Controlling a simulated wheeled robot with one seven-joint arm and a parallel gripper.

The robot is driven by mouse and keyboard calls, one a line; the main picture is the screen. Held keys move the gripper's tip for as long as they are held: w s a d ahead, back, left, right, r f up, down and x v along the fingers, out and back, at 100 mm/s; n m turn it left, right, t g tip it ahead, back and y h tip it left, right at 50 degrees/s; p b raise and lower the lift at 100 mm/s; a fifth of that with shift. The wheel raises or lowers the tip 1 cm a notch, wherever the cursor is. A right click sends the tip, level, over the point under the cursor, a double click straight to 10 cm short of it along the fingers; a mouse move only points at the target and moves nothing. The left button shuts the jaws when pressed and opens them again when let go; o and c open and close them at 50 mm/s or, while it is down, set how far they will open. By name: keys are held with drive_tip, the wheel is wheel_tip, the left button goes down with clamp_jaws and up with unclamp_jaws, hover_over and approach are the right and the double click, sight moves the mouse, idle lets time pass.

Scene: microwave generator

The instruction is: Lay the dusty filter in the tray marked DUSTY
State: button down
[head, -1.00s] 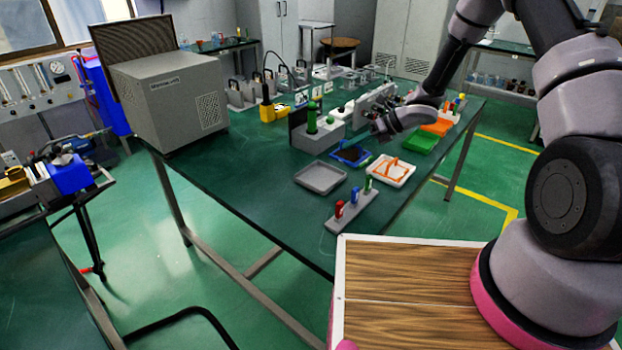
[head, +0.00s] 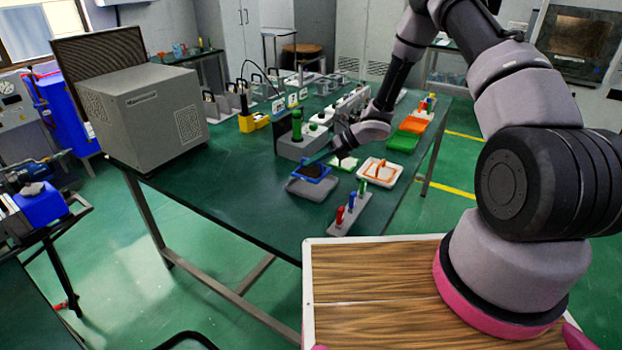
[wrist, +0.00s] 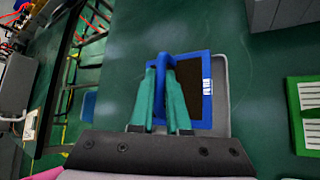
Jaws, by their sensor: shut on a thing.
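The dusty filter (head: 314,171) has a blue frame, a dark face and a blue handle. In the wrist view the filter (wrist: 187,92) shows a small white label on its right edge. My gripper (wrist: 164,72) is shut on the handle; in the head view the gripper (head: 330,156) is at the filter's upper right. The grey tray (head: 305,189) lies under the filter, which seems held just above it. In the wrist view the tray's rim (wrist: 222,110) shows right of the filter. I cannot read a DUSTY marking.
A white tray with an orange-handled piece (head: 381,172) lies to the right. A green-edged white piece (head: 345,163) lies between. A holder with coloured pegs (head: 349,214) stands in front. A grey block with a green cylinder (head: 297,140) stands behind.

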sight(313, 175)
drive_tip(key=shift+f, duration=2.7)
drive_tip(key=c, duration=0.9)
unclamp_jaws()
drive_tip(key=shift+f, duration=0.1)
